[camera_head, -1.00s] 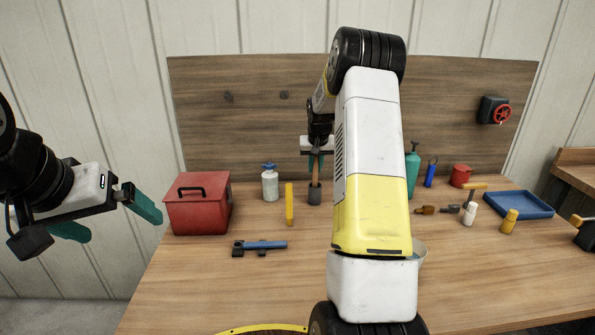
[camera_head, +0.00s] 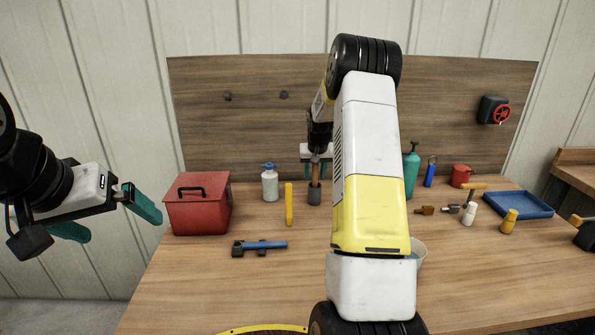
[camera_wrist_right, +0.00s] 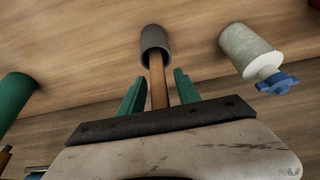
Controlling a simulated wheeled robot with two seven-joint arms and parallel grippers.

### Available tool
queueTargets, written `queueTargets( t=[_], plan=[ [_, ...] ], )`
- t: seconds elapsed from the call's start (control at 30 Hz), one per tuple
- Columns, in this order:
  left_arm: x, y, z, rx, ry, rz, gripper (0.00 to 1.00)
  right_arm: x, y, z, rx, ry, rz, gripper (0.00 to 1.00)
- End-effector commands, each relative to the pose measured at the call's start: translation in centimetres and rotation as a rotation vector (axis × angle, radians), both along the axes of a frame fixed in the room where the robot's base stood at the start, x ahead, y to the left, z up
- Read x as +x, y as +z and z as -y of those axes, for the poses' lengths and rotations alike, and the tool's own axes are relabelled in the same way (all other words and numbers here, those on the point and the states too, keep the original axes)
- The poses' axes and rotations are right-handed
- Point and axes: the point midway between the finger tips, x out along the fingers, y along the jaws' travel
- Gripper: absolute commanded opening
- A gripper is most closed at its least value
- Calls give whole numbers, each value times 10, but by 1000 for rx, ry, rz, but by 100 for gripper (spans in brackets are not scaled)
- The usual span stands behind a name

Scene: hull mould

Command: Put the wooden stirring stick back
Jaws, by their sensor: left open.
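The wooden stirring stick (camera_head: 315,176) stands in a small dark grey cup (camera_head: 314,194) on the table, in front of the wooden back panel. In the right wrist view, the stick (camera_wrist_right: 158,84) has its end inside the cup (camera_wrist_right: 154,45). My right gripper (camera_wrist_right: 159,76) is open, with one teal finger on each side of the stick and a visible gap to both. The stick's other end is hidden behind the gripper body. My left gripper (camera_head: 112,218) is open and empty, in the air left of the red toolbox.
A red toolbox (camera_head: 198,208), white bottle with blue top (camera_head: 270,185), yellow upright item (camera_head: 289,205) and blue-handled tool (camera_head: 262,245) are left of the cup. My right arm hides part of the table. Blue tray (camera_head: 518,205) stands right.

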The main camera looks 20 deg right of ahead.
Motion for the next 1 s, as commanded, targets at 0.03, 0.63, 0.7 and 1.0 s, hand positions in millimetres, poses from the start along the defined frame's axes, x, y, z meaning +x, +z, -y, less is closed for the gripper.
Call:
queueTargets(
  t=[0.03, 0.63, 0.7, 1.0],
  plan=[
    [0, 0, 0, 0, 0, 0, 100, 0, 3, 0, -1, 0, 2, 39],
    [0, 0, 0, 0, 0, 0, 100, -39, 101, -10, -1, 0, 3, 39],
    [0, 0, 0, 0, 0, 0, 100, -41, 107, -11, -1, 0, 2, 39],
    [0, 0, 0, 0, 0, 0, 100, -80, 154, -43, 20, 37, 29, 39]
  ],
)
